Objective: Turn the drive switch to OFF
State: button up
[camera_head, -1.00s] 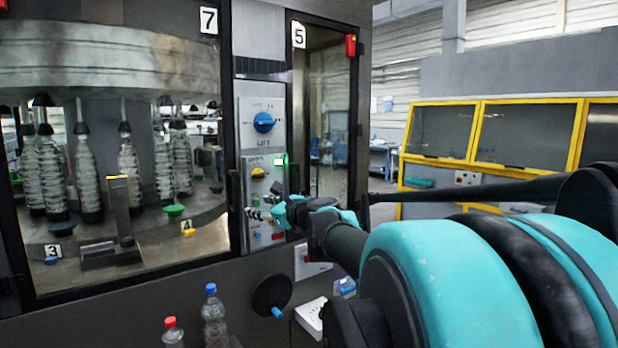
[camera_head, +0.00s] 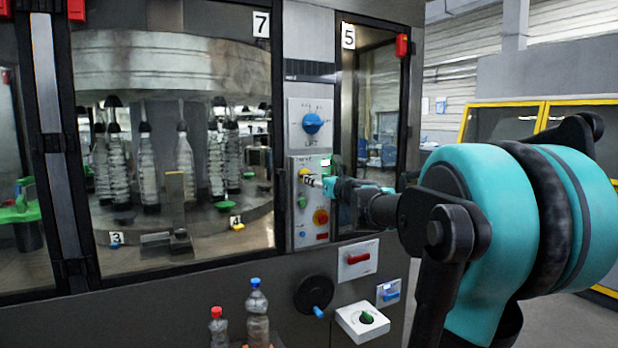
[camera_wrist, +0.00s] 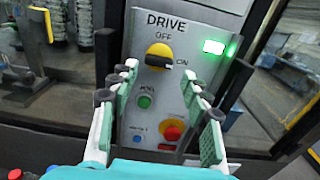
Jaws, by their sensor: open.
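The drive switch (camera_wrist: 158,56) is a yellow round knob with a black handle on a grey panel (camera_wrist: 190,30) lettered DRIVE. Its handle points right, to the ON mark; OFF is printed above the knob. In the head view the switch (camera_head: 304,173) shows small, partly hidden behind my fingers. My gripper (camera_wrist: 163,85) is open and empty in the wrist view, its fingers apart on either side of the lower panel. The knob stands just beyond the fingertips, between them; contact cannot be told. In the head view my gripper (camera_head: 320,182) is close to the panel.
A green lamp (camera_wrist: 213,47) is lit right of the switch. Below are a green button (camera_wrist: 144,101) and a red stop button on yellow (camera_wrist: 172,132). A blue LIFT knob (camera_head: 312,123) sits above. Two bottles (camera_head: 257,305) stand low in front.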

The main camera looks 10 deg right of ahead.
jog(key=x, duration=0.6)
jog(key=shift+w, duration=0.3)
jog(key=shift+a, duration=0.1)
jog(key=shift+c, duration=0.3)
jog(key=c, duration=0.8)
jog(key=shift+s+a+f+n, duration=0.1)
jog(key=shift+a+f+n, duration=0.05)
jog(key=shift+n, duration=4.35)
jog(key=shift+a+f+n, duration=0.1)
jog(key=shift+n, duration=4.4)
